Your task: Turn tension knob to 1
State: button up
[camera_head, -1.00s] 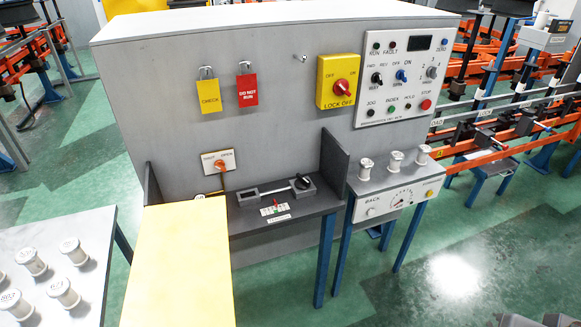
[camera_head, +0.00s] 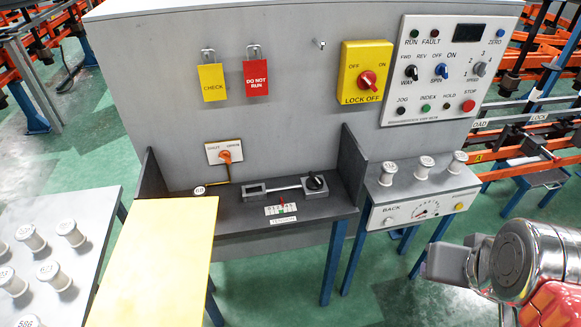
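A round black knob (camera_head: 316,183) is at the right end of a slotted block on the dark shelf, with a small scale card (camera_head: 281,209) and red pointer in front. My gripper (camera_head: 440,264) is at the lower right, low and apart from both knobs. Its fingers look like a grey block; their opening is not clear.
A yellow lock-off box (camera_head: 364,72) and two hanging tags are on the grey wall. An orange switch (camera_head: 226,156) is at left. White spools (camera_head: 424,168) stand on the BACK box (camera_head: 390,221). A yellow board (camera_head: 155,262) and a spool table (camera_head: 92,207) are front left.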

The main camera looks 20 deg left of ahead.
aim_at(313, 183)
jog(key=u, duration=0.5)
jog(key=i, duration=0.9)
jog(key=u, duration=0.45)
